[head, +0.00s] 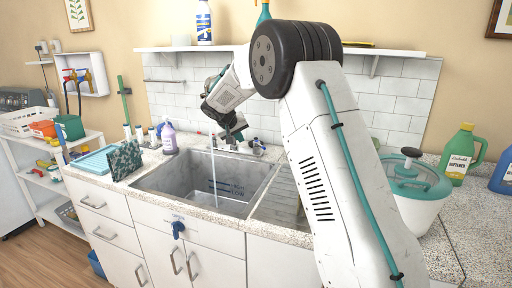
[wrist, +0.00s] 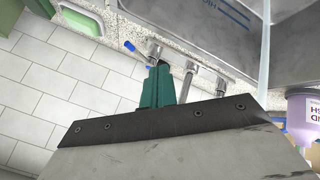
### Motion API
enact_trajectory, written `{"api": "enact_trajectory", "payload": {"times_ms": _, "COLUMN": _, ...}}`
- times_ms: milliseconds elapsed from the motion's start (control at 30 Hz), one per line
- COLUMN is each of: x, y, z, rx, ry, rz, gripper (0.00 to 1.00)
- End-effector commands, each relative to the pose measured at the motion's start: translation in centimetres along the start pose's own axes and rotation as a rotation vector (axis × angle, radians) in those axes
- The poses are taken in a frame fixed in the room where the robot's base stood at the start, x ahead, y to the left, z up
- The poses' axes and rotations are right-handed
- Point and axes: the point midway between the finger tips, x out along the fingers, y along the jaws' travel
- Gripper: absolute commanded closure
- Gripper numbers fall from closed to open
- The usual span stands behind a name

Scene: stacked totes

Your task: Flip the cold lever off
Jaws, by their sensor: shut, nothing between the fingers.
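The cold lever (wrist: 130,46) has a blue tip and sticks out to the left of a chrome valve (wrist: 154,49) in the wrist view. The chrome faucet (wrist: 194,82) is right of it. In the head view, the chrome valve (head: 257,147) stands behind the sink's back right corner; the lever is too small to read there. My gripper (wrist: 158,77) shows teal fingers, shut and empty, close beside the valve; I cannot tell whether they touch. In the head view, my gripper (head: 234,131) is above the sink's back edge, partly hidden by my wrist.
The grey sink (head: 165,177) has a thin water stream (head: 214,178) falling into it. A purple bottle (head: 168,138) stands left of the sink, also in the wrist view (wrist: 300,120). A white and teal pot (head: 415,190) stands right. A shelf (head: 385,51) runs above the tiles.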

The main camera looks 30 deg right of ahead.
Motion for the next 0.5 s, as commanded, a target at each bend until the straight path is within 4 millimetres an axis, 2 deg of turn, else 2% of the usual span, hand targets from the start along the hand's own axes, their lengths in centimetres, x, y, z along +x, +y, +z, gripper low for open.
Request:
{"api": "enact_trajectory", "payload": {"times_ms": 333, "x": 0.2, "y": 0.0, "z": 0.0, "rx": 0.0, "ry": 0.0, "rz": 0.0, "gripper": 1.0}}
{"api": "enact_trajectory", "payload": {"times_ms": 500, "x": 1.7, "y": 0.0, "z": 0.1, "rx": 0.0, "ry": -0.003, "rz": 0.001, "gripper": 1.0}}
